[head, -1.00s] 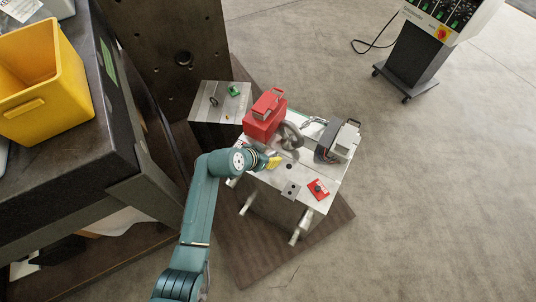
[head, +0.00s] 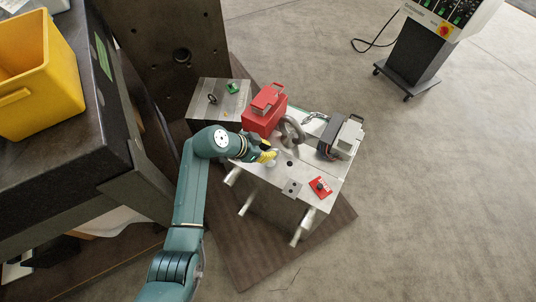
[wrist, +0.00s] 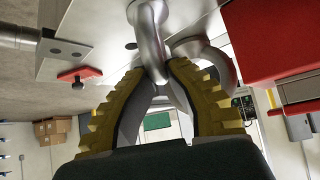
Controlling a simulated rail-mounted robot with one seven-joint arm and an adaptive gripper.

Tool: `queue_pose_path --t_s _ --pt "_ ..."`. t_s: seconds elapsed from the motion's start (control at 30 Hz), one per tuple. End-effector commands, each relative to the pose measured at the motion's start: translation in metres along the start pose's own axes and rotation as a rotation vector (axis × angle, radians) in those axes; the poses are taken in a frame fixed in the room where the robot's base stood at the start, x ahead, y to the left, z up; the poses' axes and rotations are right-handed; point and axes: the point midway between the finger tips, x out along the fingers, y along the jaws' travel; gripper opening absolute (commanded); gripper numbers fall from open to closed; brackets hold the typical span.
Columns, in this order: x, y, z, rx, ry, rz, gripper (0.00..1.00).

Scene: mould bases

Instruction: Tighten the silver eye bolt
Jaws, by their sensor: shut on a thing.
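The silver eye bolt (wrist: 150,42) stands on the metal plate in the wrist view, its collar against the plate and its ring reaching between my fingers. My gripper (wrist: 166,72) has yellow ridged fingers closed on that ring. In the head view my gripper (head: 268,153) is low over the plate, beside the red block. My fingers hide part of the ring, and the bolt's thread is out of sight.
A larger grey ring (head: 292,132) stands close by on the plate (head: 314,173). A red block with a handle (head: 264,112), a grey clamp-like unit (head: 342,138) and a red tag (head: 320,188) crowd the plate. Open floor lies to the right.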

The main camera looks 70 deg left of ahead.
Motion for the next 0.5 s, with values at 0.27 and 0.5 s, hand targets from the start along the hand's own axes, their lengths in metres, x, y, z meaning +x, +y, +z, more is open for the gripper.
queue_pose_path --t_s 0.27,0.5 --pt "0.0065 -0.0024 0.0059 0.188 -0.004 0.177 0.0" --pt "0.0049 -0.0025 0.0051 0.304 -0.005 0.289 0.0"
